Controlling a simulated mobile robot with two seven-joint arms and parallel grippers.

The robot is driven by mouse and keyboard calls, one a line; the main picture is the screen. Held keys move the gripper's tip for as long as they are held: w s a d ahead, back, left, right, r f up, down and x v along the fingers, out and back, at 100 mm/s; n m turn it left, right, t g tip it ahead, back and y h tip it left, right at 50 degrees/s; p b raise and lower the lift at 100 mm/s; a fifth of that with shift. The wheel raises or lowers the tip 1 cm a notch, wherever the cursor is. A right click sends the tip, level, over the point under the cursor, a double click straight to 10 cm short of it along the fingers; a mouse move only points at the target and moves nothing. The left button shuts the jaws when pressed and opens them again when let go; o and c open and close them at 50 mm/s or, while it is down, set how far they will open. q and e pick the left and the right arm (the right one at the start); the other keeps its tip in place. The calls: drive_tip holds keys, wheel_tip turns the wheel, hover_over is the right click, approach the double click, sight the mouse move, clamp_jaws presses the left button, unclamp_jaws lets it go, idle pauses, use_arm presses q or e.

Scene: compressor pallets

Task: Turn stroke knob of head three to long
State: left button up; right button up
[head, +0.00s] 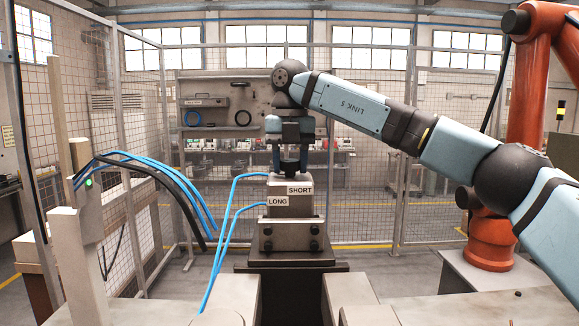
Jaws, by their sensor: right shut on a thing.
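The head's grey metal block (291,240) stands in the middle on a dark base. It carries a LONG label (278,201) at the left and a SHORT label (300,190) higher at the right. The dark stroke knob (290,166) is on top of the block. My right gripper (290,160) points straight down from above and is shut on the knob, with a finger on each side. The fingers partly hide the knob, so its pointing direction cannot be told. My left gripper is not in view.
Blue hoses (236,208) run to the block's left side. A post with a green light (89,183) and more hoses stands at the left. Pale beams (360,296) lie in front. Mesh fencing and an orange robot arm (490,230) stand behind.

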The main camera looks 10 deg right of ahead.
sight(291, 160)
drive_tip(key=m+b, duration=0.1)
drive_tip(key=m, duration=0.3)
drive_tip(key=shift+f+m, duration=0.1)
drive_tip(key=shift+m, duration=0.2)
drive_tip(key=shift+d+m+b, duration=0.1)
drive_tip(key=shift+m+b, duration=0.5)
drive_tip(key=shift+m, duration=0.9)
drive_tip(key=o, duration=0.9)
drive_tip(key=shift+r, duration=0.4)
drive_tip(key=shift+r+p, duration=0.95)
drive_tip(key=shift+r, duration=5.65)
